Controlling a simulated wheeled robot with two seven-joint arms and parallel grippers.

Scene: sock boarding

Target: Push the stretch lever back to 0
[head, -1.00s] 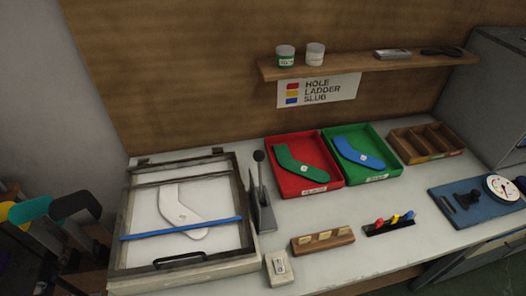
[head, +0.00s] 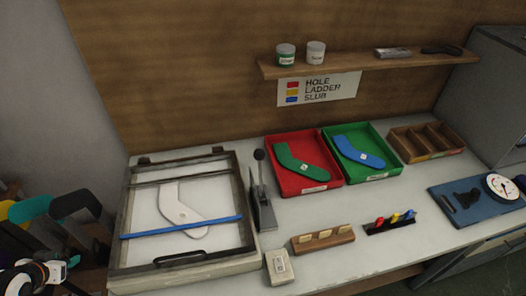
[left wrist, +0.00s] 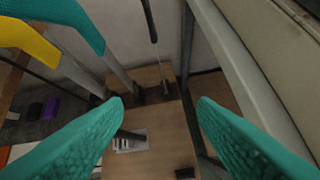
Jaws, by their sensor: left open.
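The stretch lever (head: 260,180) stands at the right side of the boarding frame (head: 125,215). It has a thin dark shaft, a dark round knob on top and a grey metal base, and it is nearly upright. I cannot read any scale on it. My left arm's wrist (head: 40,276) shows at the bottom left corner of the head view, well left of and below the lever. In the left wrist view my left gripper (left wrist: 160,105) has its two teal fingers spread apart with nothing between them. The lever is not recognisable there. My right gripper is not in view.
Foot-shaped forms in yellow, teal (head: 30,209) and black stand on a rack beside my left wrist, left of the table. A white sock form and a blue bar (head: 180,228) lie on the frame. A small labelled block (head: 279,267) sits in front of the lever.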

